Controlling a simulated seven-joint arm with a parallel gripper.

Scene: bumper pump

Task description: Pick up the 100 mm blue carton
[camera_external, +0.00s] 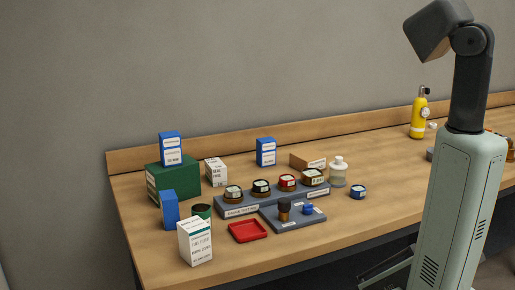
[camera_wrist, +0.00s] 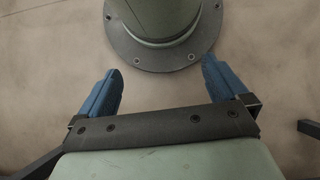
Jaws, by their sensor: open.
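Three blue cartons show in the external view. One blue and white carton (camera_external: 171,149) stands on top of a green box (camera_external: 178,178). A second blue and white carton (camera_external: 266,152) stands at the back of the bench. A third, plainer blue carton (camera_external: 169,209) stands at the left, in front of the green box. The print is too small to tell which is 100 mm. In the wrist view my gripper (camera_wrist: 162,68) is open, its two blue fingers wide apart with nothing between them. It is far from the cartons, and the external view does not show its fingers.
White cartons (camera_external: 195,242) (camera_external: 216,171) stand near the blue ones. A grey stepped rack (camera_external: 284,203) holds several jars.

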